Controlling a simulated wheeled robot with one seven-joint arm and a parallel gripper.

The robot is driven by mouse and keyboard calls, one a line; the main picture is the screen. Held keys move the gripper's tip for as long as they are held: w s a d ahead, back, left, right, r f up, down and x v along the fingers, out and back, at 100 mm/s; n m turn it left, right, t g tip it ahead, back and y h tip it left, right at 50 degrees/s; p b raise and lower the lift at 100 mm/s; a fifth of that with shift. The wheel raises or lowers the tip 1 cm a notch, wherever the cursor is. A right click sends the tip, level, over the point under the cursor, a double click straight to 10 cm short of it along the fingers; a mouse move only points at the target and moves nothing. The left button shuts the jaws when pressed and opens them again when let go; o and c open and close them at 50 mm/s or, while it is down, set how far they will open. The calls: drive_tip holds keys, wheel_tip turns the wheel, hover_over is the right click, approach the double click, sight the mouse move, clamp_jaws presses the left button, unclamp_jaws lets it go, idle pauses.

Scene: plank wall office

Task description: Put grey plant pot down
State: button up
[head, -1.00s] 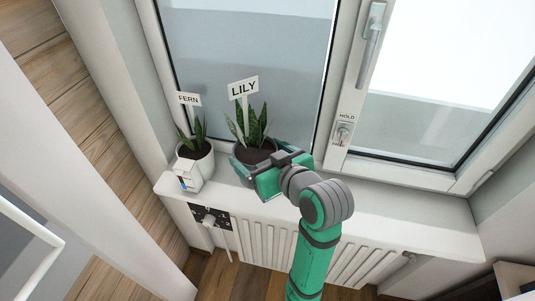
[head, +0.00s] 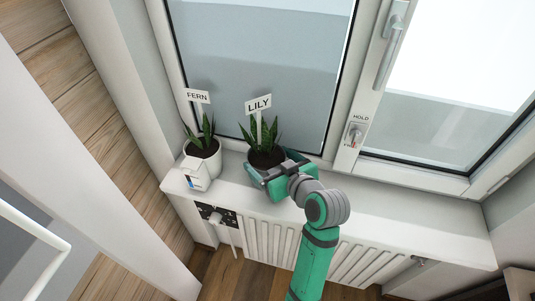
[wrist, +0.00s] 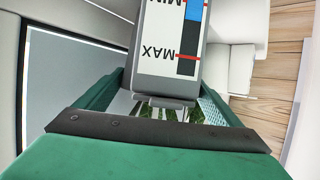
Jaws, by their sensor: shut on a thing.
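The dark grey plant pot (head: 251,162) holds dark soil, a spiky green plant and a white "LILY" sign (head: 258,104). It is upright over the white window sill (head: 400,215), right of the white pot. My gripper (head: 268,172) is shut on it from the front right, with green fingers along its sides. The gripper hides the pot's base, so I cannot tell whether it touches the sill. In the wrist view a grey panel with a MIN/MAX gauge (wrist: 168,45) shows between the fingers, with bits of green leaf below it.
A white pot (head: 208,164) with a "FERN" sign (head: 197,96) and a gauge box stands close on the left. The window (head: 265,60) is right behind. The sill to the right is clear. A radiator (head: 265,245) is below.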

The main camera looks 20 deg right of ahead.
drive_tip(key=shift+d+f, duration=0.1)
drive_tip(key=shift+d, duration=0.1)
drive_tip(key=shift+s+d, duration=0.1)
drive_tip(key=shift+d, duration=0.05)
drive_tip(key=o, duration=1.9)
drive_tip(key=shift+f, duration=0.25)
drive_tip(key=shift+r, duration=0.2)
drive_tip(key=v, duration=1.1)
drive_tip(key=shift+s, duration=0.3)
drive_tip(key=shift+r, duration=0.1)
